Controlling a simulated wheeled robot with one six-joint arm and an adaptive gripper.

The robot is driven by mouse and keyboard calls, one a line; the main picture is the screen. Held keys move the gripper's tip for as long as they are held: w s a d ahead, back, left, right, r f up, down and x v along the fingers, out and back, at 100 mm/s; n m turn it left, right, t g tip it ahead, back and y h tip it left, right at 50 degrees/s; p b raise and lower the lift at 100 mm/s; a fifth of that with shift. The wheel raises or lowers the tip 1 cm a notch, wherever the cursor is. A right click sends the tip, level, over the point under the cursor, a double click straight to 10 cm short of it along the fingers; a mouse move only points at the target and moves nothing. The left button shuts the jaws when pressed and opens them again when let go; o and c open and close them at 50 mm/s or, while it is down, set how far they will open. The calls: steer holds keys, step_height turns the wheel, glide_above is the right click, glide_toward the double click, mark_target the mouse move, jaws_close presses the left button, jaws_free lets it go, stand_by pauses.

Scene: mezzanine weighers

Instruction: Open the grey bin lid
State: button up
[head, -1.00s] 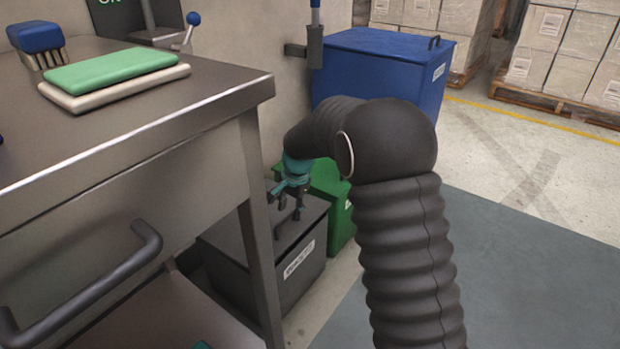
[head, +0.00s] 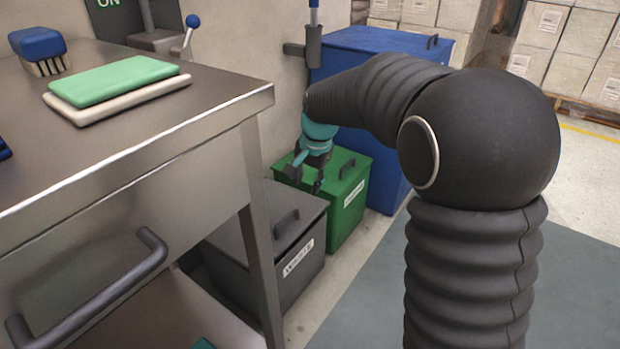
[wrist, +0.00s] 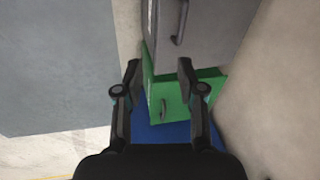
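The grey bin (head: 275,270) stands on the floor beside the steel bench's leg, which hides part of it. Its lid (head: 265,212) is down, with a dark handle (head: 286,222) on top and a white label on the front. The handle also shows at the top of the wrist view (wrist: 181,22). My gripper (head: 304,180) is in the air above the green bin, behind the grey bin and apart from its handle. In the wrist view its fingers (wrist: 158,66) are spread with nothing between them.
The green bin (head: 345,212), lid down, stands just behind the grey one, and the blue bin (head: 378,65) behind that. The steel bench (head: 150,140) with its bar handle (head: 95,285) fills the left. Open floor (head: 560,260) lies to the right.

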steer(key=shift+s+d+r, duration=0.3)
steer(key=shift+s+r, duration=0.1)
steer(key=shift+d+f, duration=0.15)
steer(key=shift+f, duration=0.05)
steer(key=c, duration=0.5)
steer(key=shift+d+f+b, duration=0.35)
steer(key=shift+d+f, duration=0.15)
steer(key=shift+f, duration=0.4)
jaws_close()
steer(key=m+t+y+b, duration=0.1)
steer(key=m+t+y, duration=0.15)
steer(key=m, duration=1.65)
glide_toward(283, 230)
steer(key=shift+g+y, duration=0.25)
steer(key=shift+y, duration=0.2)
steer(key=b+x, duration=0.2)
steer(key=x, duration=0.1)
steer(key=b+x, duration=0.1)
steer(key=x, duration=0.1)
steer(key=shift+w+d+f, duration=0.1)
steer(key=shift+w+d, duration=0.2)
steer(key=shift+d, duration=0.1)
